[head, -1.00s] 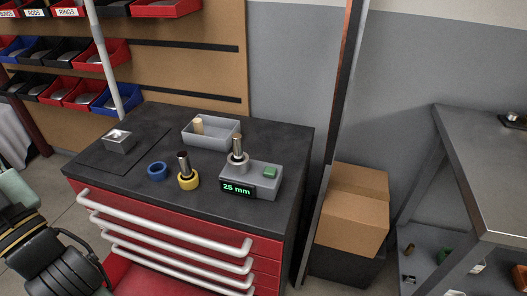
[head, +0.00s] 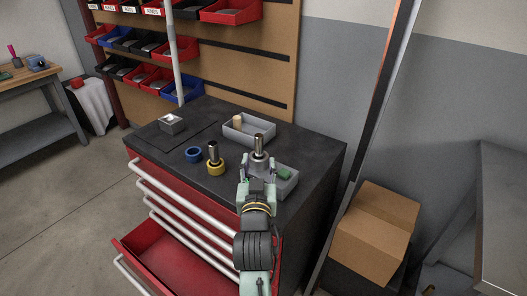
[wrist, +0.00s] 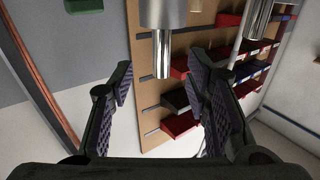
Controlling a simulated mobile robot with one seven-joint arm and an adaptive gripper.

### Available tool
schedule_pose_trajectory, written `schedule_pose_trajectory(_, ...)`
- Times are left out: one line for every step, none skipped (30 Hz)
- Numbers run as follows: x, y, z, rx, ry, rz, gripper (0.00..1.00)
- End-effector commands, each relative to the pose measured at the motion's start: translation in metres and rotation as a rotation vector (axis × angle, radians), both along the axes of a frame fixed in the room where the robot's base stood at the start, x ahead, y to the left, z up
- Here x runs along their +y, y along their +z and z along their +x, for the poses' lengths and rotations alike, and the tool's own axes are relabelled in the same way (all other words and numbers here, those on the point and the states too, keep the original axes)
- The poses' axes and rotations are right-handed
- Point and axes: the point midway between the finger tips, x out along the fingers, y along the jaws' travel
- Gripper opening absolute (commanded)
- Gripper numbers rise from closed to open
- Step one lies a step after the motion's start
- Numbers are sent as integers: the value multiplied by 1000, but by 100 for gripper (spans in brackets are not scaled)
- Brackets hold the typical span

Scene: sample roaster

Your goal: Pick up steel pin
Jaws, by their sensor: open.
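A bright steel pin (head: 259,144) stands upright in a grey collar (head: 258,165) on the small grey device at the right of the cabinet top. A second, darker-tipped steel pin (head: 213,149) stands in a yellow ring (head: 216,166) to its left. My gripper (head: 258,171) is open and empty at the device, hiding much of it, including the display. In the wrist view, which looks upside down, the bright pin (wrist: 162,55) appears between my open fingers (wrist: 161,75). I cannot tell whether they touch it. The other pin (wrist: 259,18) is at upper right.
A grey tray (head: 232,135) with a brass-coloured peg (head: 238,121) stands behind. A blue ring (head: 193,155) and a metal block (head: 172,124) are to the left. A leaning post (head: 372,110) rises right of the cabinet. A lower red drawer (head: 175,270) is open.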

Motion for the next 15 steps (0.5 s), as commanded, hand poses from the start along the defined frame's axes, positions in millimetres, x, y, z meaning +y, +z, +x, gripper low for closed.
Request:
schedule_pose_trajectory(0, 1, 9, -2, 0, 3, 44)
schedule_pose_trajectory(0, 3, 14, -1, 0, 2, 44)
schedule_pose_trajectory(-1, 3, 20, -1, 0, 2, 44)
schedule_pose_trajectory(-1, 3, 23, -2, 0, 2, 44)
schedule_pose_trajectory(-1, 2, 26, -1, 0, 1, 44)
schedule_pose_trajectory(-1, 2, 30, -1, 1, 0, 44)
schedule_pose_trajectory(-1, 2, 31, -2, 1, 0, 44)
schedule_pose_trajectory(-1, 2, 33, -2, 1, 0, 44)
schedule_pose_trajectory(0, 2, 36, -1, 2, 0, 44)
schedule_pose_trajectory(0, 2, 38, -1, 2, 1, 44)
schedule_pose_trajectory(0, 3, 41, -2, 2, 1, 44)
schedule_pose_trajectory(0, 3, 47, -1, 2, 1, 44)
schedule_pose_trajectory(0, 3, 51, 0, 2, 2, 44)
schedule_pose_trajectory(0, 3, 57, 0, 2, 2, 44)
schedule_pose_trajectory(0, 3, 63, -1, 2, 3, 44)
